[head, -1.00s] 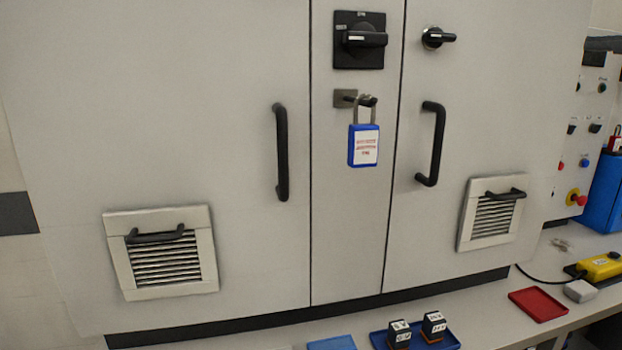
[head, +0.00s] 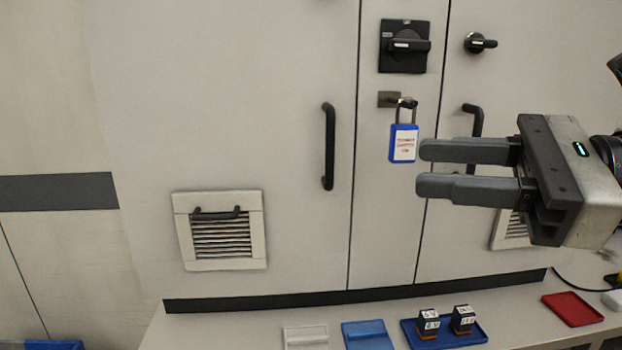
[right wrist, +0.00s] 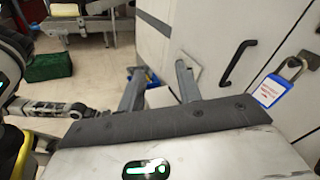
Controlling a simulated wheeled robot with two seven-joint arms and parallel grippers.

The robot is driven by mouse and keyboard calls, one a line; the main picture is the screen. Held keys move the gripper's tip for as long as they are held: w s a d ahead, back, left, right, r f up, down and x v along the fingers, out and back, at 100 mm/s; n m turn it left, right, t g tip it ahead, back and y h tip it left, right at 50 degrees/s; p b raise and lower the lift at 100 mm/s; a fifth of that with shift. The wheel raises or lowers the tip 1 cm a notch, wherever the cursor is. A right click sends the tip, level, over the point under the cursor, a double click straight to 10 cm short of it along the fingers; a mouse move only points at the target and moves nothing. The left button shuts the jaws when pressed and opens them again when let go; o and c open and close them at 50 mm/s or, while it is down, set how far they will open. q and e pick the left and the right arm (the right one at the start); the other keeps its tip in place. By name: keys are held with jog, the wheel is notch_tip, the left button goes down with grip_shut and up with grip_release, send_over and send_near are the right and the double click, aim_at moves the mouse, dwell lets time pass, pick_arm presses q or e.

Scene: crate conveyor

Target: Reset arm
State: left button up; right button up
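My right gripper (head: 420,169) comes in from the right in the head view, in front of the grey cabinet (head: 270,90). Its two fingers are apart and nothing shows between them. The fingers also show apart in the right wrist view (right wrist: 160,80). A blue padlock (head: 403,143) with a white label hangs from the hasp just left of the fingertips; it also shows at the right of the right wrist view (right wrist: 270,91). The fingers partly cover the right door handle (head: 473,120). My left gripper is not in the head view.
A black rotary switch (head: 404,46) sits above the padlock. The bench below holds a blue tray (head: 470,341) with two black blocks, a light blue tray (head: 367,335) and a red tray (head: 572,309).

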jog(key=w+d+f+n+t+h+p, duration=0.1)
jog(key=w+f+n+t+h, duration=0.2)
jog(key=f+n, duration=0.65)
jog(key=w+d+f+n+t+h+p, duration=0.1)
jog(key=w+d+f+n+t+h, duration=0.15)
jog(key=f+n+t, duration=0.65)
jog(key=w+f+n+h, duration=0.25)
jog(key=f+n, duration=0.25)
jog(key=n, duration=0.9)
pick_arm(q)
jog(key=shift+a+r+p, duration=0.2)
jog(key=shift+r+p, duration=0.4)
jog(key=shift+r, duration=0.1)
pick_arm(e)
jog(key=s+a+f+m+g+h, duration=0.1)
jog(key=s+f+m+g, duration=0.3)
jog(key=f, duration=0.6)
jog(key=s+a+f+m+g+h, duration=0.1)
jog(key=s+f+m+g+h, duration=0.2)
jog(key=s+f+m, duration=0.5)
notch_tip(320, 180, down, 3)
jog(key=shift+s+a+f+g+h, duration=0.2)
jog(key=shift+s+g+h, duration=0.25)
jog(key=shift+s, duration=0.8)
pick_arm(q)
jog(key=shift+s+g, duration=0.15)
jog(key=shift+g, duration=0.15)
pick_arm(e)
jog(key=shift+c, duration=0.3)
